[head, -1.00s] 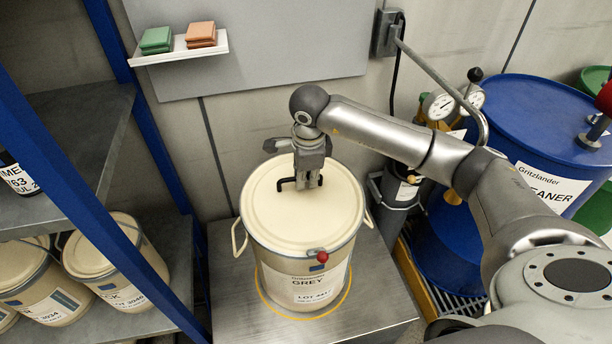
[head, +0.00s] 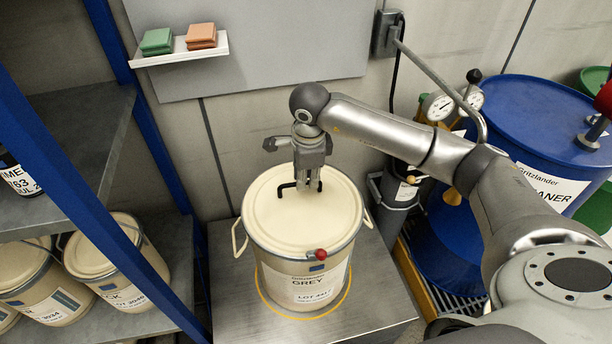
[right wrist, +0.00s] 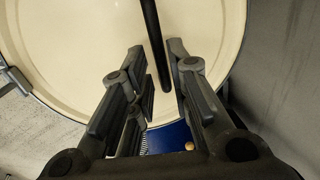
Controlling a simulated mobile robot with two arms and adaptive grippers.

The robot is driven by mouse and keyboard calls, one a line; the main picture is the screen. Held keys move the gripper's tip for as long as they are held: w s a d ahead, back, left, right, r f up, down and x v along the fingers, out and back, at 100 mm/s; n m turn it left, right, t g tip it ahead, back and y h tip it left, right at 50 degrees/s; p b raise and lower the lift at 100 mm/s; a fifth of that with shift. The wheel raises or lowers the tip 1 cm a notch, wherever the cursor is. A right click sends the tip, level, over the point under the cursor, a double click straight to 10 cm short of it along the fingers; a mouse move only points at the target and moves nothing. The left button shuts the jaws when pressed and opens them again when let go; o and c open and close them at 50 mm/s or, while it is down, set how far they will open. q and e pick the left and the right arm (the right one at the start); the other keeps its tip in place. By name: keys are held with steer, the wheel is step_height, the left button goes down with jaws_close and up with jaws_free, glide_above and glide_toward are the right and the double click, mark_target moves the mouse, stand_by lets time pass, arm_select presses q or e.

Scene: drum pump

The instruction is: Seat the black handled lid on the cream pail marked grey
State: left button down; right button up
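The cream pail marked GREY (head: 306,282) stands on a metal table. A cream lid (head: 268,215) with a black bar handle (head: 286,186) covers its top; it looks level, and I cannot tell how tightly its edge sits. The lid (right wrist: 60,45) also fills the right wrist view. My right gripper (head: 311,186) points down at the handle from above. In the right wrist view, its fingers (right wrist: 160,75) are apart, with the handle (right wrist: 153,38) between them and gaps showing beside it. My left gripper is not in view.
A red-knobbed part (head: 320,254) sits at the pail's front rim. A blue shelf (head: 150,145) with more pails (head: 92,257) stands left. A blue drum (head: 530,120) and gauges (head: 440,105) stand right. A small wall shelf (head: 180,52) hangs behind.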

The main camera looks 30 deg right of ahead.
mark_target(307, 200)
step_height(307, 200, up, 9)
steer(key=s+p, duration=0.1)
steer(key=p, duration=0.4)
steer(key=shift+s+a+r, duration=0.2)
steer(key=shift+s+a, duration=0.05)
stand_by(0.7)
